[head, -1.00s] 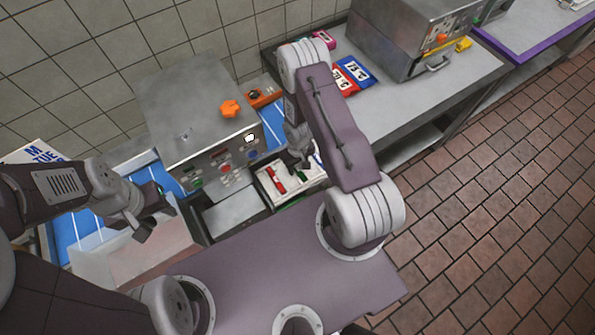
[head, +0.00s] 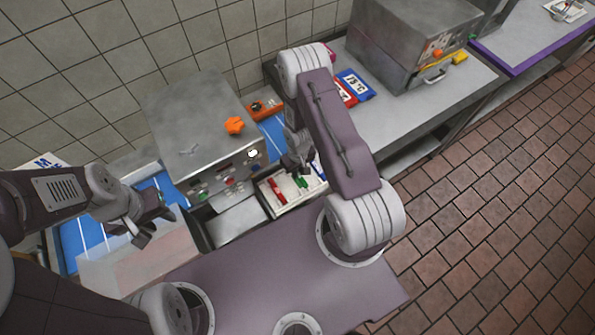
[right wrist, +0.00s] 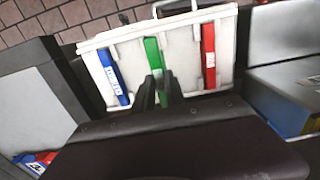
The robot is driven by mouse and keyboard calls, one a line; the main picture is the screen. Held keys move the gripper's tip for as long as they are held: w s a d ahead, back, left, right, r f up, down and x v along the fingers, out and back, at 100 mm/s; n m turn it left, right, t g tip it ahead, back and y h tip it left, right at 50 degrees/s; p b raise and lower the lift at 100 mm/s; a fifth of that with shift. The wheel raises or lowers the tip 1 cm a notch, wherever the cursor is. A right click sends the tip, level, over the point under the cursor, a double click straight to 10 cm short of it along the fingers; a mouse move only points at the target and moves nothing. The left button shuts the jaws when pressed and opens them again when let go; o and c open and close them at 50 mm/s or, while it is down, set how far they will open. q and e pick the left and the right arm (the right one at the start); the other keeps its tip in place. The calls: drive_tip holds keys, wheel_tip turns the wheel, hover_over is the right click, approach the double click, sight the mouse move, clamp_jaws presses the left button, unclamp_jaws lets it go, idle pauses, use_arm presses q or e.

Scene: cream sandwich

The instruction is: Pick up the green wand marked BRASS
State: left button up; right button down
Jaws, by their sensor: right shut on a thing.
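The green wand (right wrist: 153,55) has a pale label that I cannot read. In the right wrist view it stands in the white tray (right wrist: 128,45), between a blue wand (right wrist: 113,77) and a red wand (right wrist: 209,56). My right gripper (right wrist: 155,90) is shut on the green wand near its close end, and the fingers hide that part. In the head view my right gripper (head: 297,166) is over the tray, with the green wand (head: 302,181) just below it. My left gripper (head: 147,222) is open and empty at the left, far from the tray.
A steel machine (head: 195,115) with buttons and an orange knob stands left of the tray. Red and blue packets (head: 355,84) lie on the right counter. A pale block (head: 130,268) is at the front left.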

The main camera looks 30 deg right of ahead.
drive_tip(key=s+b, duration=0.1)
drive_tip(key=b, duration=0.1)
drive_tip(key=s+d+b, duration=0.1)
drive_tip(key=b, duration=0.1)
drive_tip(key=s+r+b, duration=0.1)
drive_tip(key=b, duration=0.1)
drive_tip(key=shift+s+d, duration=0.2)
drive_tip(key=shift+s, duration=0.15)
drive_tip(key=s+d+r, duration=0.2)
drive_tip(key=s+r, duration=0.3)
drive_tip(key=s, duration=0.2)
drive_tip(key=shift+d+r+p, duration=0.2)
drive_tip(key=shift+r+p, duration=0.05)
drive_tip(key=shift+p, duration=0.1)
